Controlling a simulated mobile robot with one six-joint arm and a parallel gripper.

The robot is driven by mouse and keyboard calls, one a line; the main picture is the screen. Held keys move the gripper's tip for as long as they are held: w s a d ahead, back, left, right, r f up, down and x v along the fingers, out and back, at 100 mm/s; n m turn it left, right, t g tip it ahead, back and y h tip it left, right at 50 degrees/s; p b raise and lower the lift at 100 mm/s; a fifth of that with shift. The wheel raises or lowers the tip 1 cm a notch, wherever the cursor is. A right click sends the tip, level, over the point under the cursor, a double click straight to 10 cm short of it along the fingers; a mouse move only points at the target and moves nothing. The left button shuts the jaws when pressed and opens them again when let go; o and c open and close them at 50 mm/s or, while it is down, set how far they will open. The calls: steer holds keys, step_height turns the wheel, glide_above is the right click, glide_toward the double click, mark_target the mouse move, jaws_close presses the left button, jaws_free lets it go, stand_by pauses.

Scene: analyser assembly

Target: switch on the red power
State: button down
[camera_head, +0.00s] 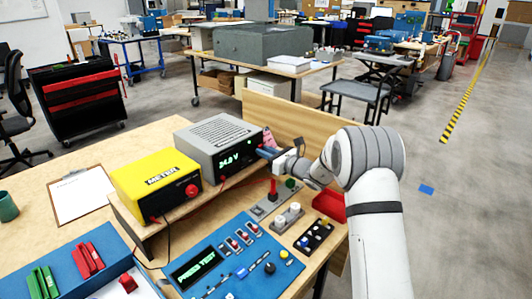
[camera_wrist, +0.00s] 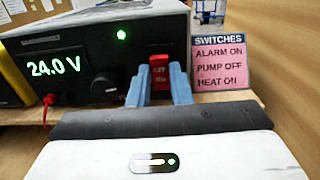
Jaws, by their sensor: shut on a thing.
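The grey power supply (camera_head: 212,132) stands on the wooden shelf, and its display reads 24.0 V. It fills the upper left of the wrist view (camera_wrist: 85,20), with a green lamp lit on its front. The red power switch (camera_wrist: 159,72) is at the right end of that front, its lettering partly hidden. My gripper (camera_wrist: 160,82) has its two blue fingers on either side of the switch, shut on it. In the head view my gripper (camera_head: 268,153) is at the right end of the supply's front, and the switch is hard to make out there.
A yellow meter (camera_head: 156,184) stands left of the supply. A pink switches card (camera_wrist: 221,62) stands just right of the switch. Below are a blue panel (camera_head: 225,255) and a black switch block (camera_head: 313,238). A wooden board (camera_head: 300,128) rises behind.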

steer(key=f+t+y+b, duration=0.1)
steer(key=b, duration=0.6)
steer(key=shift+t+y, duration=0.3)
steer(key=shift+y, duration=0.1)
steer(key=shift+r+b, duration=0.1)
steer(key=shift+b, duration=0.2)
steer(key=shift+r, duration=0.1)
steer(key=c, duration=1.3)
jaws_free()
